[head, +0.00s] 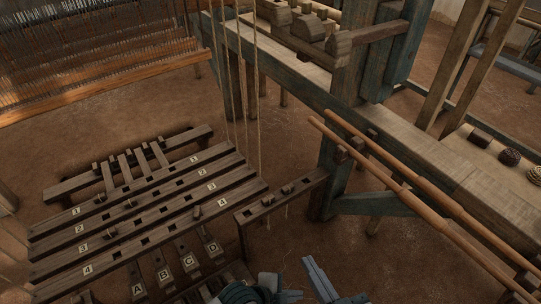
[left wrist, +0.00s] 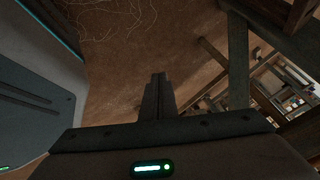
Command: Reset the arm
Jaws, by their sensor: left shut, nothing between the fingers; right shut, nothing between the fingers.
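My left gripper (head: 290,295) shows at the bottom edge of the head view, low and close to my body, with its dark rounded wrist beside it. In the left wrist view its two fingers (left wrist: 158,88) lie together, shut and empty, against the brown floor. My right gripper (head: 309,263) is just to the right and a little higher in the head view. Its grey fingers are together and hold nothing. Both grippers are apart from the loom parts. Most of both arms is outside the head view.
Numbered slotted wooden bars (head: 150,212) and lettered pedals (head: 188,262) lie left of my grippers. A small wooden rail (head: 285,196) stands ahead. Two long poles (head: 420,205) slope along the loom beam (head: 440,160) at right. Bare floor (head: 290,238) lies between.

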